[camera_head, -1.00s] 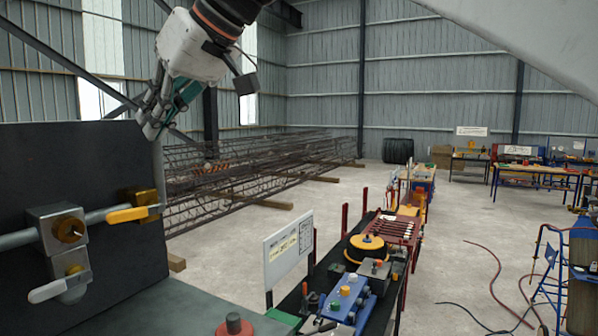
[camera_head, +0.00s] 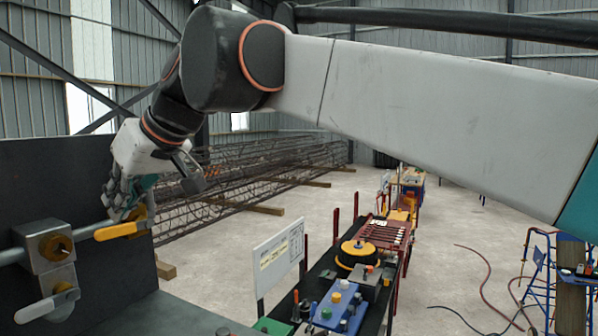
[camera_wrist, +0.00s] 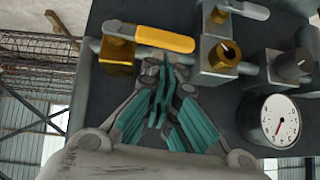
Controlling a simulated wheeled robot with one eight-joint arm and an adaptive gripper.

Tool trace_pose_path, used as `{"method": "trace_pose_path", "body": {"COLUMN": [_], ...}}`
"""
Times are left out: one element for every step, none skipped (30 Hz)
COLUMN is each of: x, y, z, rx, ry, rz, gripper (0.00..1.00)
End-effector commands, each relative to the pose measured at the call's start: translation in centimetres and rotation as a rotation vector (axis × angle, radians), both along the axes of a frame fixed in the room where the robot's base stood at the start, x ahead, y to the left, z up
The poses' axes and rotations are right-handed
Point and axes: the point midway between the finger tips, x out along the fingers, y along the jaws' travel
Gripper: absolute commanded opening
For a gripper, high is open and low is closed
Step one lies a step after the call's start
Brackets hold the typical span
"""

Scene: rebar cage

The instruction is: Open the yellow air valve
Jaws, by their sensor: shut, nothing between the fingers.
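The yellow air valve has a yellow lever handle (camera_head: 116,231) on a brass body (camera_head: 139,219), on a grey pipe in front of a dark panel (camera_head: 90,165). The handle lies along the pipe in the head view. In the wrist view the yellow handle (camera_wrist: 165,39) runs right from the brass body (camera_wrist: 117,55). My gripper (camera_head: 116,212) is down at the valve, just above and behind the handle in the head view. In the wrist view my gripper (camera_wrist: 160,68) is shut and empty, its tips just below the handle. I cannot tell whether they touch it.
A grey block with a brass fitting (camera_head: 47,246) and a white-handled valve (camera_head: 48,304) sits left of the yellow valve. A round gauge (camera_wrist: 281,120) shows in the wrist view. A bench with a white sign (camera_head: 279,257) and tools stands to the right.

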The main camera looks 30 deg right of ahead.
Motion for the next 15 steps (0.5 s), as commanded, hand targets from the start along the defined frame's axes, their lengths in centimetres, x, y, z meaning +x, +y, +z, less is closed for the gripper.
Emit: {"method": "trace_pose_path", "body": {"x": [0.36, 0.36, 0.37, 0.37, 0.38, 0.38, 0.39, 0.39, 0.4, 0.4, 0.4, 0.41, 0.41, 0.41, 0.36], "y": [-0.25, -0.25, -0.24, -0.24, -0.23, -0.23, -0.23, -0.24, -0.23, -0.23, -0.23, -0.24, -0.24, -0.21, -0.13], "z": [-0.22, -0.34, -0.45, -0.51, -0.55, -0.58, -0.59, -0.59, -0.58, -0.58, -0.57, -0.58, -0.58, -0.66, -0.88], "rx": [0.0, 0.0, 0.0, 0.0, 0.0, 0.0, 0.0, 0.0, 0.0, 0.0, 0.0, 0.0, 0.0, 0.0, 0.0], "ry": [0.0, -0.001, -0.001, -0.001, -0.001, -0.001, -0.001, -0.001, -0.001, -0.001, -0.001, -0.001, -0.001, -0.001, 0.0], "rz": [-0.006, -0.006, -0.006, -0.006, -0.006, -0.006, -0.006, -0.006, -0.006, -0.006, -0.006, -0.006, -0.006, -0.006, -0.006], "gripper": [0.0, 0.0, 0.0, 0.0, 0.0, 0.0, 0.0, 0.0, 0.0, 0.0, 0.0, 0.0, 0.0, 0.0, 0.0]}}
